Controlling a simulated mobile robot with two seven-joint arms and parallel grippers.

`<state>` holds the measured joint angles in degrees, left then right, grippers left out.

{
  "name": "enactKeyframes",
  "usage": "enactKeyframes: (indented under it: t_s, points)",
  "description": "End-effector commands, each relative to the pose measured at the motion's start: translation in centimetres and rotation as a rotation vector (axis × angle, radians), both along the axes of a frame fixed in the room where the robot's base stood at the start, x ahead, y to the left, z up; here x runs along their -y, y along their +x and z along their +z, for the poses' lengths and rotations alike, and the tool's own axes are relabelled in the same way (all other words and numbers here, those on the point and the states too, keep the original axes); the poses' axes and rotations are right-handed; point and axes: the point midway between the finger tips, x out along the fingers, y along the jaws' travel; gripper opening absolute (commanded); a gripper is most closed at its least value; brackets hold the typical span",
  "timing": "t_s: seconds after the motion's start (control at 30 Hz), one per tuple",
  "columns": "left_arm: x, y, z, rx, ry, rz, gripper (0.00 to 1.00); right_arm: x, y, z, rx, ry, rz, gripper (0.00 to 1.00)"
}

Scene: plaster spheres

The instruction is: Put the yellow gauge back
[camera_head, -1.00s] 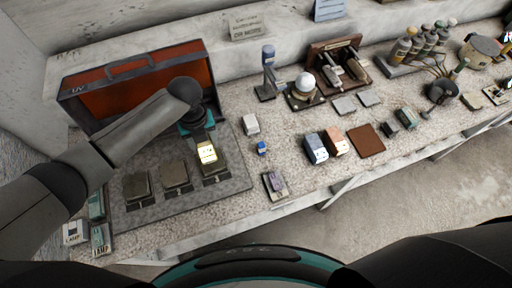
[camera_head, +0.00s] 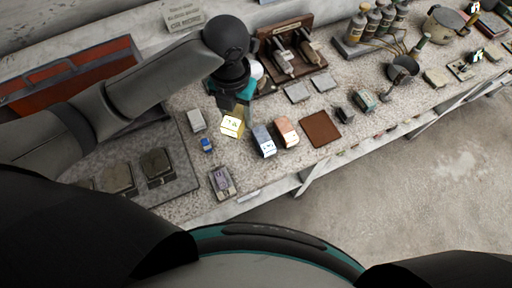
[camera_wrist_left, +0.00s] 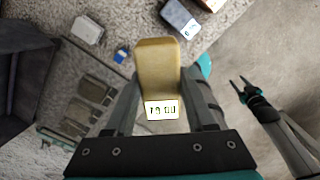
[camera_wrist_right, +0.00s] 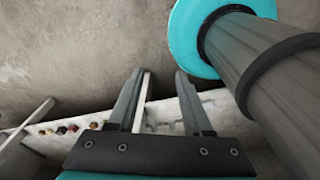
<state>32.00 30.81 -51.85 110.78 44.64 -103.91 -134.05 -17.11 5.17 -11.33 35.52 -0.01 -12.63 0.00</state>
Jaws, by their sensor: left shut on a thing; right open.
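The yellow gauge (camera_head: 232,126) is held above the stone bench, just left of a blue-grey gauge (camera_head: 264,141) and an orange gauge (camera_head: 286,132). My left gripper (camera_head: 238,103) is shut on it. In the left wrist view the yellow gauge (camera_wrist_left: 158,68) sits between the fingers, its lit display toward the palm. The blue-grey gauge (camera_wrist_left: 181,18) shows beyond it. My right gripper (camera_wrist_right: 160,80) is open and empty, away from the bench top; it also shows in the left wrist view (camera_wrist_left: 245,90).
A brown mat (camera_head: 321,129) lies right of the orange gauge. A white block (camera_head: 196,120), a small blue block (camera_head: 206,144) and a grey device (camera_head: 222,182) lie on the left. A dark tray with square pads (camera_head: 158,165) stands further left. Bottles (camera_head: 374,22) stand behind.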

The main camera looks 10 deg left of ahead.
Motion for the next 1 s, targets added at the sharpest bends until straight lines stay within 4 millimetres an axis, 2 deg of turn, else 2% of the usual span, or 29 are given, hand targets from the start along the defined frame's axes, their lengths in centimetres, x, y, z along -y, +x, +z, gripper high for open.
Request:
enactKeyframes:
  t_s: [0.23,0.5,0.77,1.0]
  points:
    - [0.0,-0.2,-6.6,-0.008,0.001,0.003,0.03,-1.5,-0.1,-0.8,-0.001,0.020,-0.003,0.50]
    - [0.0,-0.2,-13.3,-0.004,0.001,0.002,0.03,-1.4,-0.1,-1.6,-0.002,0.018,-0.001,0.50]
    - [0.0,-0.1,-15.6,-0.001,0.000,0.000,0.03,-0.9,-0.1,-2.0,-0.002,0.012,0.000,0.50]
    - [0.0,-0.1,-18.6,-0.001,0.000,0.000,0.03,-0.8,-0.1,-2.6,-0.001,0.010,0.000,0.50]
